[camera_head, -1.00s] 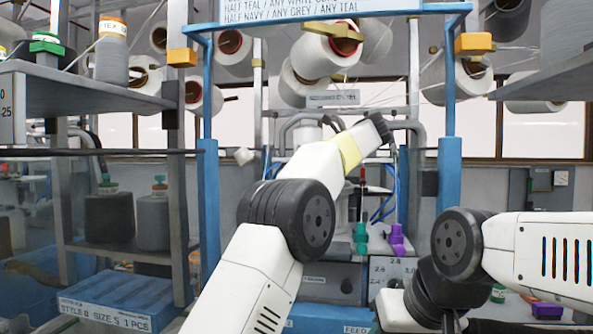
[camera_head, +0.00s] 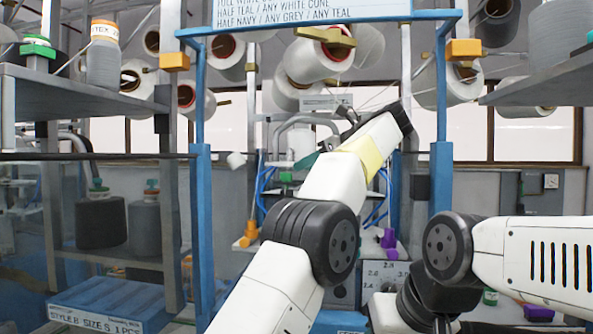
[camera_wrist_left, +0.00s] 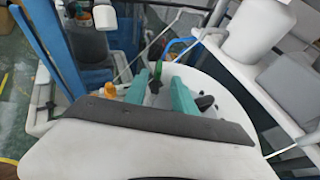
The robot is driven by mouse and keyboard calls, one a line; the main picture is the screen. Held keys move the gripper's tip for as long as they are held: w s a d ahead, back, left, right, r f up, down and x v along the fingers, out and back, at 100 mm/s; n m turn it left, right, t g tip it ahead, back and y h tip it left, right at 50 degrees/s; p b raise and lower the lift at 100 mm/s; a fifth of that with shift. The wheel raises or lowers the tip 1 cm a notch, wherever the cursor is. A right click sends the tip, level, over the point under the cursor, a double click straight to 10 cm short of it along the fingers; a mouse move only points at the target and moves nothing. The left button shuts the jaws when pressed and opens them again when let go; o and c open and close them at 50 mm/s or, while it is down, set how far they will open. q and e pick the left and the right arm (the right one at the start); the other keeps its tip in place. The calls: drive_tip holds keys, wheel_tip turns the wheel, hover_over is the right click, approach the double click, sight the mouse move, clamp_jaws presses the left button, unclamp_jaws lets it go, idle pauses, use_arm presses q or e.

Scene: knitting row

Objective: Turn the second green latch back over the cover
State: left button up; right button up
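My left arm reaches forward across the middle of the head view. The teal fingers of my left gripper (camera_wrist_left: 160,95) are apart in the left wrist view. A small green piece (camera_wrist_left: 157,70), perhaps a latch, shows between and beyond the fingertips; I cannot tell whether they touch it. A pale round surface (camera_wrist_left: 228,108) lies beside and beneath the fingers; I cannot tell whether it is the cover. In the head view my arm hides the middle of the machine, and no green latch is clear there. My right arm stands at the right; its gripper is out of view.
An orange piece (camera_head: 250,234) and a purple piece (camera_head: 388,239) flank my left arm. Blue posts (camera_head: 442,180) frame the machine. Yarn cones (camera_head: 311,60) hang above. Shelves with cones stand left, over a blue box (camera_head: 110,308).

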use_arm(q)
drive_tip(key=shift+s+d+r, duration=0.2)
drive_tip(key=shift+s+d, duration=0.1)
drive_tip(key=shift+d, duration=0.05)
